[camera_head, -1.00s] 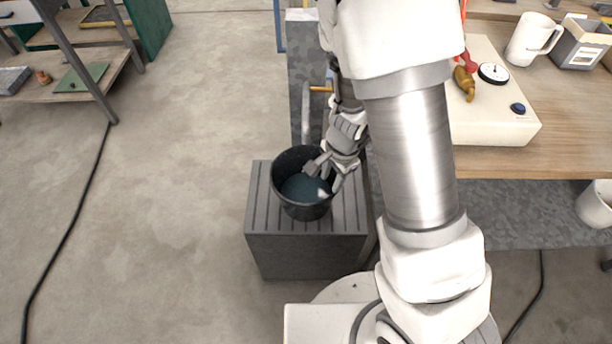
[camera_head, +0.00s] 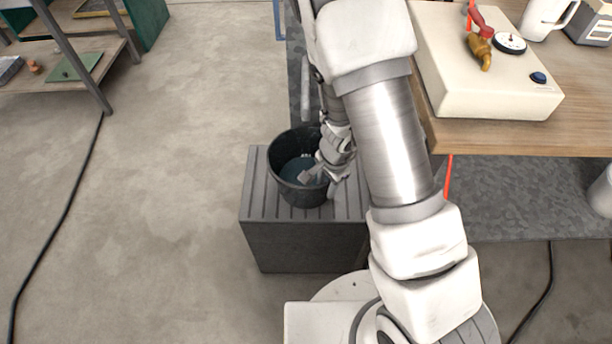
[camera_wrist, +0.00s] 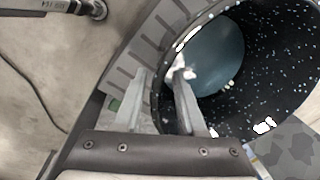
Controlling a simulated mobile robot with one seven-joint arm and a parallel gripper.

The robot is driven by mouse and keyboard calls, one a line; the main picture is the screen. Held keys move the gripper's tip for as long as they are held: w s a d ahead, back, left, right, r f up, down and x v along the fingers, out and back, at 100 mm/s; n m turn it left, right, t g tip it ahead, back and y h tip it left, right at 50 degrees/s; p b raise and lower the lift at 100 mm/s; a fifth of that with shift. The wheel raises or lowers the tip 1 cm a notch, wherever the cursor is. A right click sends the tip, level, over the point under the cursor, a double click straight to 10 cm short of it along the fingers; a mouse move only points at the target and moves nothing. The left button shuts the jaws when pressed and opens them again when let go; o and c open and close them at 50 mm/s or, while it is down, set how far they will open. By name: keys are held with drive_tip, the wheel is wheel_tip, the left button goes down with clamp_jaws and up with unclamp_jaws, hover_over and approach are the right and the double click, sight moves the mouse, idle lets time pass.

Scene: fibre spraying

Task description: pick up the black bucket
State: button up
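The black bucket (camera_head: 283,160) stands upright on a grey ribbed box, with a dark blue-grey inside. My gripper (camera_head: 318,184) is at the bucket's right side, with its fingers reaching down at the rim. In the wrist view the bucket (camera_wrist: 265,85) fills the right side, its inner wall speckled with white. There my gripper (camera_wrist: 160,88) is open. The rim passes between the two fingers, one outside the bucket and one inside. I cannot tell whether either finger touches the wall. My arm hides part of the area right of the bucket.
The grey box (camera_head: 300,245) carries the bucket. A wooden workbench (camera_head: 540,138) at the right holds a cream device (camera_head: 475,75) with a gauge and a white jug (camera_head: 545,15). A low shelf (camera_head: 95,55) stands at far left. The floor at left is clear except for a black cable (camera_head: 62,215).

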sight(324, 190)
drive_tip(key=f, duration=0.1)
drive_tip(key=f+b, duration=0.1)
drive_tip(key=f, duration=0.1)
drive_tip(key=f+b, duration=0.1)
drive_tip(key=shift+w+a+f, duration=0.2)
drive_tip(key=shift+w+f, duration=0.1)
clamp_jaws()
drive_tip(key=shift+r, duration=0.1)
idle(1.0)
